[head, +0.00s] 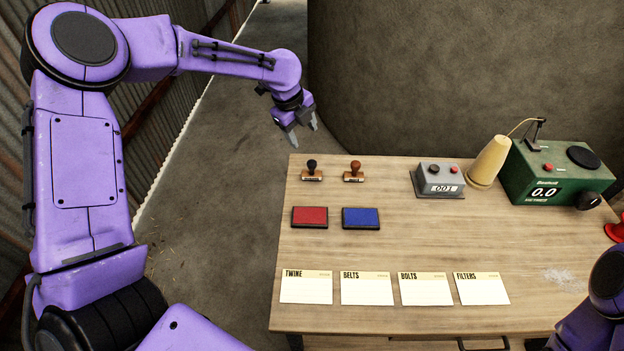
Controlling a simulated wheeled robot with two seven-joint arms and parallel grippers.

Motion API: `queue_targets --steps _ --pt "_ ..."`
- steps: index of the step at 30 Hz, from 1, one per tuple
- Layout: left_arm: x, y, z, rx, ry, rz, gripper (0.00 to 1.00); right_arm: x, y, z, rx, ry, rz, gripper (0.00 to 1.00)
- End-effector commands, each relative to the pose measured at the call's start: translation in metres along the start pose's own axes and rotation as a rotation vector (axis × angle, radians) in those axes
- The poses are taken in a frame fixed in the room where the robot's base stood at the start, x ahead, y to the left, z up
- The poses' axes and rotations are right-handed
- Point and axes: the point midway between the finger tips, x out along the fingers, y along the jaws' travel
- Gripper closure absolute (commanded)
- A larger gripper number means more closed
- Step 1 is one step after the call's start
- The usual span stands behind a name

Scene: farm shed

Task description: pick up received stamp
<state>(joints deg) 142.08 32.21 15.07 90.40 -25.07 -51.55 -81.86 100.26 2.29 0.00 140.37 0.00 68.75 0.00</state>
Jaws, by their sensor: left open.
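Two stamps stand upright near the far left edge of the wooden table (420,247). The left stamp (312,171) has a dark, nearly black handle and the right stamp (354,172) has a brown handle. Both have light wooden bases with labels too small to read, so I cannot tell which is the received stamp. My left gripper (302,137) is open and empty, pointing down beyond the table's far left corner, above and behind the dark-handled stamp and apart from it. My right gripper is not in view; only part of my right arm shows at the lower right.
A red ink pad (310,217) and a blue ink pad (361,218) lie before the stamps. Cards, including TWINE (306,288), line the front. A grey counter (440,180), a cream cone (488,162) and a green device (556,177) stand at right. The table's middle is clear.

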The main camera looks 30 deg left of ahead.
Motion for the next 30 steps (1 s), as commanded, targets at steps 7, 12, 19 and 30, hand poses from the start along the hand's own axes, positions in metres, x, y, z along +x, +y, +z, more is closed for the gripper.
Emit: queue_targets --steps 7,12,19,30 --pt "0.042 0.012 0.0 0.0 0.0 0.0 0.39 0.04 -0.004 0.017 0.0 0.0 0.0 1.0" --pt "0.063 0.012 -0.001 0.0 0.001 0.005 0.39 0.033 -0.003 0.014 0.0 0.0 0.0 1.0" --pt "0.094 0.011 -0.001 0.0 0.0 0.002 0.39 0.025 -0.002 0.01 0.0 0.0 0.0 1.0" --pt "0.145 0.011 -0.005 0.001 0.0 0.001 0.39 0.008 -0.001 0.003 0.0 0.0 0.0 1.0"
